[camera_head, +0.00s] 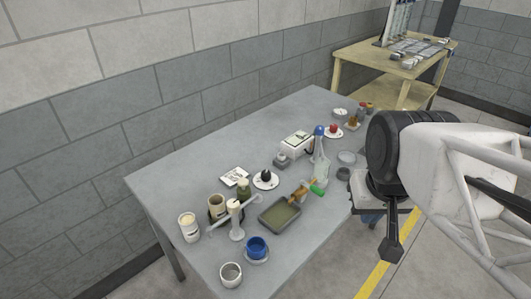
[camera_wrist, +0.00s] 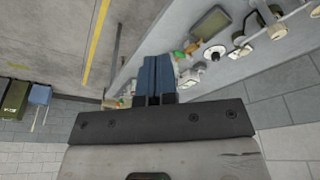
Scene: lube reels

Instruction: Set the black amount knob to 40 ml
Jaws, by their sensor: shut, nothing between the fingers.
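The black knob (camera_head: 266,175) sits on a round white dial plate (camera_head: 262,184) near the middle of the grey table in the head view. Its pointer and the scale marks are too small to read. In the wrist view, a dark knob on a white disc (camera_wrist: 214,53) lies right of my fingers; it looks like the same one. My gripper (camera_wrist: 157,60) is shut and empty, with blue fingers pointing away from the wrist. It is apart from the knob. In the head view my arm is at the right, beyond the table's right edge.
A red knob on a white plate (camera_head: 334,129) stands farther back. Cups and a blue pot (camera_head: 256,246) stand in front. The left tabletop is clear.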

